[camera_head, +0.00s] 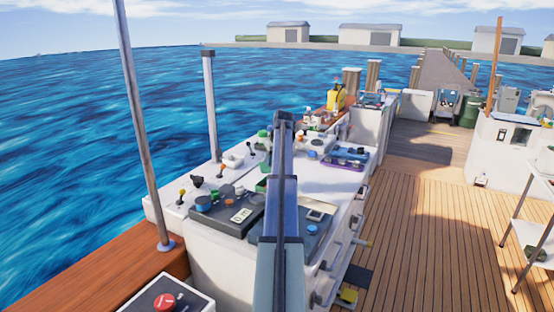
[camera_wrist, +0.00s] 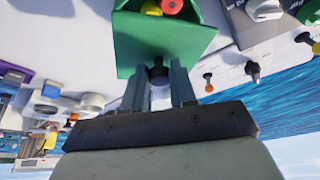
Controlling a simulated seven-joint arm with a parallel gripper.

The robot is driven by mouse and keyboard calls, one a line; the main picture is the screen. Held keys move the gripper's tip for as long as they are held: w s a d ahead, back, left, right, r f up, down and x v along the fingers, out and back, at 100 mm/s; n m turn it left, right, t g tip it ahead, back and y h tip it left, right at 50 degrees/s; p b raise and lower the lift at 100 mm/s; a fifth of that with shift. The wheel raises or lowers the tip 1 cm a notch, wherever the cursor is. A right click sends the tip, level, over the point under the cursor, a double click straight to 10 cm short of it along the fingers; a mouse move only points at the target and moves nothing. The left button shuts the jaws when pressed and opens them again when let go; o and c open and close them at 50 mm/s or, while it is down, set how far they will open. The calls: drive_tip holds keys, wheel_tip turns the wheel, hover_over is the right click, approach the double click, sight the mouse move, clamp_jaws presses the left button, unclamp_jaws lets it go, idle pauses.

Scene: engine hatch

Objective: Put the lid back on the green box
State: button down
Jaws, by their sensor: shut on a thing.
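In the wrist view the green box (camera_wrist: 126,5) is at the top middle, open at its far side, with a yellow and a red round thing inside. A green panel (camera_wrist: 165,42), which looks like the lid, lies in front of the opening. A dark knob (camera_wrist: 158,72) stands out from it toward me. My gripper (camera_wrist: 158,86) is shut on this knob, one finger on each side. I cannot tell whether the panel touches the box. In the head view my arm hides the gripper; a bit of green (camera_head: 262,185) shows just left of it.
The white console (camera_head: 230,255) carries several knobs, small levers (camera_head: 182,195), a dark panel with a display (camera_head: 240,215) and a purple-edged tray (camera_head: 347,158). A metal post (camera_head: 212,110) stands on its far-left edge. The wooden deck (camera_head: 430,240) on the right is mostly clear.

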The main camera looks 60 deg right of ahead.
drive_tip(key=n, duration=0.2)
drive_tip(key=n+y, duration=0.1)
drive_tip(key=shift+a+f+n+y, duration=0.1)
drive_tip(key=shift+a+n+y, duration=0.2)
drive_tip(key=shift+n, duration=0.1)
drive_tip(key=shift+f, duration=3.15)
drive_tip(key=shift+f, duration=0.15)
drive_tip(key=shift+c, duration=1.8)
unclamp_jaws()
drive_tip(key=shift+r, duration=0.2)
